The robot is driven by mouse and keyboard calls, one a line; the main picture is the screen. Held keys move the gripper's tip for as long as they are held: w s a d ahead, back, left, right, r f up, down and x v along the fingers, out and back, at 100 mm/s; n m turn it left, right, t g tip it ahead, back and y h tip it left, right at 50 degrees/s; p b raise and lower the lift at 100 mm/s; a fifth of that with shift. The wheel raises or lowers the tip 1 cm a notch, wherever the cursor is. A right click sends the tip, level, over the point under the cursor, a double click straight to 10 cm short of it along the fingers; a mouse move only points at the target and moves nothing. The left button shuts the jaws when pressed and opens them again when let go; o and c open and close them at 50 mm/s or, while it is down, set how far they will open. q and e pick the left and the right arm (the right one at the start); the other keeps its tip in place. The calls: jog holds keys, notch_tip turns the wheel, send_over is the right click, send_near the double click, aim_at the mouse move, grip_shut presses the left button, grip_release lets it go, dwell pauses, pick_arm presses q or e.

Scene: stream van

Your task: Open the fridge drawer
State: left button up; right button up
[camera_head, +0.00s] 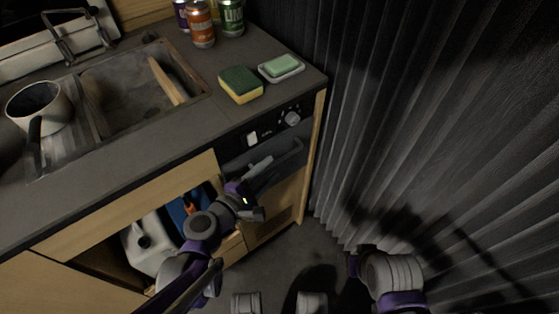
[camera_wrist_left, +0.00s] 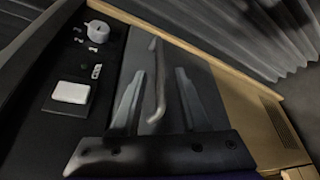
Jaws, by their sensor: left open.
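The fridge drawer (camera_head: 277,147) has a dark front set in the right end of the wooden counter, below a control panel, and looks closed. Its long grey handle (camera_head: 287,160) runs across the front. My left gripper (camera_head: 262,170) is in front of the drawer, close to the handle. In the left wrist view the handle (camera_wrist_left: 158,85) shows between the two open fingers of my left gripper (camera_wrist_left: 157,92), with room on both sides. I cannot tell whether either finger touches it. My right gripper is not in view; part of my right arm shows at the lower right.
A control panel (camera_head: 265,130) with a knob sits above the drawer. A sponge (camera_head: 240,84), a soap dish (camera_head: 281,68) and several cans stand on the counter. Left of the drawer is an open compartment with a white jug (camera_head: 150,243). A grey curtain (camera_head: 420,130) hangs at the right.

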aim_at(280, 159)
pick_arm(q)
jog(key=b+x, duration=0.1)
jog(key=x, duration=0.4)
jog(key=shift+w+d+f, duration=0.1)
jog(key=shift+w+d, duration=0.05)
grip_shut()
dwell(1.3)
